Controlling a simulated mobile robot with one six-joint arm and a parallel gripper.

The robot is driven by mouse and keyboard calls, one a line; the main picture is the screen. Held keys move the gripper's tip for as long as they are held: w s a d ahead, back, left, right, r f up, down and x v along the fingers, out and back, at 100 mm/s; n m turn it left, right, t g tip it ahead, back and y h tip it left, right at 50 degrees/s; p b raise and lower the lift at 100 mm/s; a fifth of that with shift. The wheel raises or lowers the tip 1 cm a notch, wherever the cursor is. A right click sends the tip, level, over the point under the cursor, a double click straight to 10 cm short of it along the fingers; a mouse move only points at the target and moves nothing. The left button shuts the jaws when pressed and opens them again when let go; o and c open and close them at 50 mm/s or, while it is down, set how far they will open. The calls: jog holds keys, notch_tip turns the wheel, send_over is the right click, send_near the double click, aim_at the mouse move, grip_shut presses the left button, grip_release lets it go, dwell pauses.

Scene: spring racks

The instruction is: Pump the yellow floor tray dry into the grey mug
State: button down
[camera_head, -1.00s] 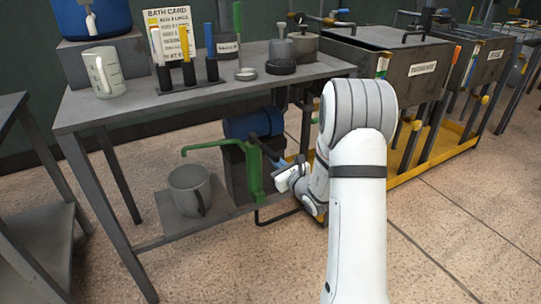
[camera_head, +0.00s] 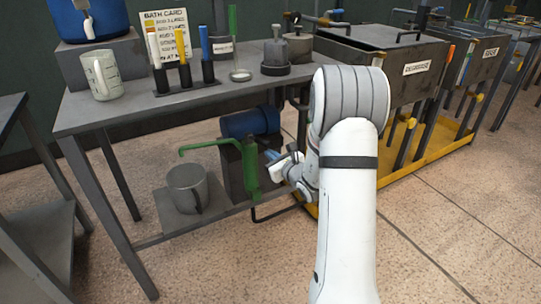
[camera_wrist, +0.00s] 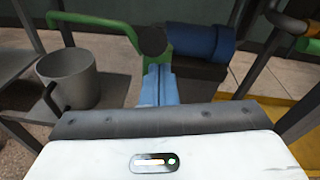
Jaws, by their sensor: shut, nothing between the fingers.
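The green hand pump (camera_head: 250,168) stands under the bench, its spout (camera_head: 205,145) reaching left above the grey mug (camera_head: 187,186). The mug stands upright on the low shelf; its inside is too dark to judge. The yellow floor tray (camera_head: 426,160) lies under the tanks at right, with no liquid discernible. My gripper (camera_head: 271,156) is at the pump's right side, shut and empty. In the wrist view its blue fingers (camera_wrist: 158,85) point at the pump, just below a dark round knob (camera_wrist: 152,41). I cannot tell whether they touch it. The mug (camera_wrist: 70,76) is at left there.
A blue cylinder (camera_head: 249,123) lies behind the pump. The bench top (camera_head: 130,106) overhangs the pump area, and its legs limit room at the sides. A dark hose (camera_head: 275,213) runs along the floor toward the tray. Open floor lies in front.

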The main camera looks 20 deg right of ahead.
jog(key=s+d+f, duration=0.1)
jog(key=s+d, duration=0.1)
jog(key=s, duration=0.8)
jog(key=shift+s+d+f+p, duration=0.25)
jog(key=shift+d+p, duration=0.05)
jog(key=shift+p, duration=0.1)
